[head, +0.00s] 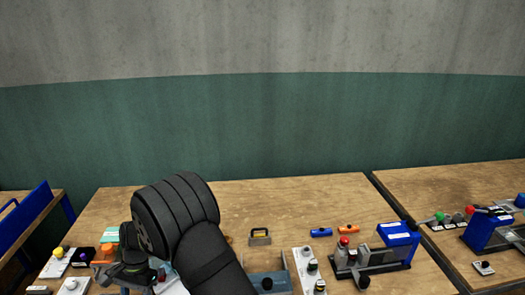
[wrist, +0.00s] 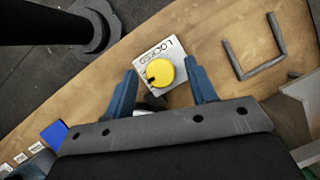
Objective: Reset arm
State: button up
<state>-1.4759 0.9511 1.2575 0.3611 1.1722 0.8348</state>
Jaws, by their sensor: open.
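My arm (head: 180,215) is black and bent, and reaches down to the left over the wooden table in the head view. My gripper (wrist: 161,67) shows in the wrist view as two blue fingers, spread apart, with nothing held between them. Beyond and between the fingertips in the picture is a yellow knob (wrist: 160,72) on a white plate lettered LOCKED. I cannot tell whether the fingers touch it. In the head view the dark gripper (head: 125,272) is low at the left of the table, its fingertips unclear.
A grey U-shaped bar (wrist: 255,62) lies right of the knob. On the table are a padlock-like block (head: 260,237), blue (head: 321,232) and orange (head: 348,230) pieces, and a blue press (head: 398,238). A second table (head: 440,185) stands right. The table's back is clear.

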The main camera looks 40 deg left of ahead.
jog(key=m+y, duration=0.1)
jog(key=m, duration=0.3)
jog(key=shift+d+y, duration=0.1)
jog(key=shift+y, duration=0.2)
dwell(1.3)
